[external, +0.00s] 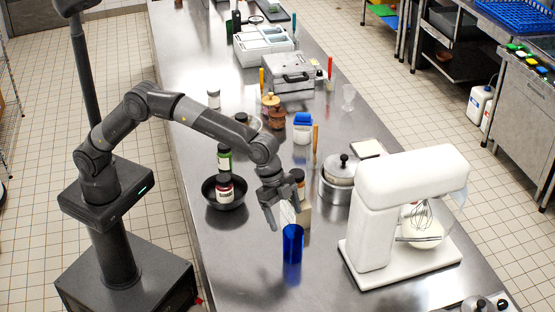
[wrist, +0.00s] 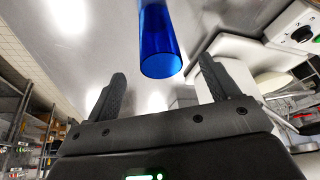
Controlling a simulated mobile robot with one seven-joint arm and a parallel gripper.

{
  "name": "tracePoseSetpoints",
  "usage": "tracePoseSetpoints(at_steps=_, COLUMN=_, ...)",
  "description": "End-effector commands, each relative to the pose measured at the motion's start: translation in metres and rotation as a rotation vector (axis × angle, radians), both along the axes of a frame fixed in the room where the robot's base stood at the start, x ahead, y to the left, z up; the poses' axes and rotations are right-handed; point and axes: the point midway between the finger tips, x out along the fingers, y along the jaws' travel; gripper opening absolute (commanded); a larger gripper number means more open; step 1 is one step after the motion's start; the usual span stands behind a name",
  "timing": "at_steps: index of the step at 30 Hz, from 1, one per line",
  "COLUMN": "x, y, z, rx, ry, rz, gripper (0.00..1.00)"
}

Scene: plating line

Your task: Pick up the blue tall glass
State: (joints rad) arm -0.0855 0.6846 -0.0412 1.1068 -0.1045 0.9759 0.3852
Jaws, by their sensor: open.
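The blue tall glass (external: 292,245) stands upright on the steel counter in the external view. In the wrist view the blue glass (wrist: 160,45) shows at the top, its round rim facing the camera, centred between the two fingers and a little beyond their tips. My gripper (external: 284,216) is open and empty, just above and beside the glass's upper left, pointing down toward it. In the wrist view my gripper (wrist: 162,75) has its fingers wide apart, with neither visibly touching the glass.
A white stand mixer (external: 400,200) stands to the right of the glass. A lidded pot (external: 338,180) and a carton are behind it. A dark bowl (external: 226,215) with jars is at the left. The steel counter (external: 245,270) is clear in front and left of the glass.

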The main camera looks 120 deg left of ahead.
Motion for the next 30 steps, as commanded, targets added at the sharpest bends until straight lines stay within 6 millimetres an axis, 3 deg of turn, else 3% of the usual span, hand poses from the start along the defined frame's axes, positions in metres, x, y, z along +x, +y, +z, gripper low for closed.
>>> tracePoseSetpoints(at_steps=3, x=0.007, y=-0.002, z=-0.019, rx=0.000, ry=0.003, rz=0.000, gripper=0.80)
tracePoseSetpoints(at_steps=11, x=0.017, y=-0.005, z=-0.037, rx=0.000, ry=0.001, rz=0.000, gripper=0.80)
tracePoseSetpoints(at_steps=19, x=0.034, y=-0.011, z=-0.070, rx=-0.001, ry=0.001, rz=0.000, gripper=0.80)
tracePoseSetpoints(at_steps=27, x=0.036, y=-0.011, z=-0.073, rx=0.000, ry=0.000, rz=0.000, gripper=0.79)
tracePoseSetpoints(at_steps=30, x=0.036, y=-0.011, z=-0.073, rx=0.000, ry=0.000, rz=0.001, gripper=0.71)
